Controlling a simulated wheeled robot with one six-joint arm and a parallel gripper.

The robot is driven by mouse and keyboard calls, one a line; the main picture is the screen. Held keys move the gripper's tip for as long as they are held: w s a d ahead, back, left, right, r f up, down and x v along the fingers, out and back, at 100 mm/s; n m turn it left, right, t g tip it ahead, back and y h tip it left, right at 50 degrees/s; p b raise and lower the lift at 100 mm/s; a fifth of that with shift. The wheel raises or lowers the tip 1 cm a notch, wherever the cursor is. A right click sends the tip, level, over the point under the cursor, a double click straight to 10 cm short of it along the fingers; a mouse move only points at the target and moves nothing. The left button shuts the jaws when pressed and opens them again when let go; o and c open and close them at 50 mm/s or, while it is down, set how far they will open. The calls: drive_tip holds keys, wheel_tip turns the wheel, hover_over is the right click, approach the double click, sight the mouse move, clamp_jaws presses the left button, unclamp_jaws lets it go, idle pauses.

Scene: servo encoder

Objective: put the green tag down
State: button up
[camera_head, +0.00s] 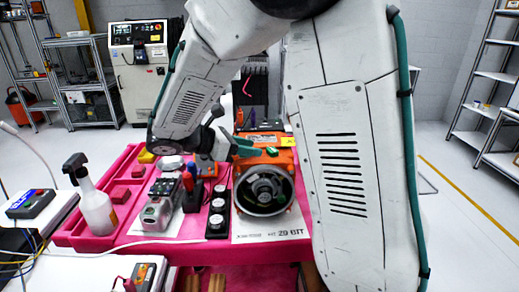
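A small bright green piece, which looks like the green tag (272,151), shows on or just above the top of the orange servo motor (281,159) in the middle of the table. My gripper (258,148) reaches in from the left, with long dark green fingers over the orange housing. The fingertips are beside the green tag. The view is too small to tell whether they touch it or hold it. My arm hides what lies to the right of the motor.
A pink table mat (95,240) carries a grey device (157,213), a black strip with round dials (218,212) and screwdrivers (188,178). A spray bottle (95,205) stands at the left. A printed white sheet (285,228) lies under the motor.

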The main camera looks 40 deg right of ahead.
drive_tip(key=v, duration=0.7)
drive_tip(key=s+d+r+m+y, duration=0.2)
drive_tip(key=s+m+y, duration=0.5)
drive_tip(key=s, duration=0.7)
drive_tip(key=s+a+f+m+t+y, duration=0.1)
drive_tip(key=s+a+m+t+y, duration=0.1)
drive_tip(key=s+m+y, duration=0.1)
drive_tip(key=s+a+f+m+t+y, duration=0.1)
drive_tip(key=s+a+m+t+y, duration=0.1)
drive_tip(key=s+m, duration=0.3)
drive_tip(key=shift+s+a+f+m+y, duration=0.25)
drive_tip(key=shift+s+y, duration=0.45)
drive_tip(key=shift+s, duration=0.35)
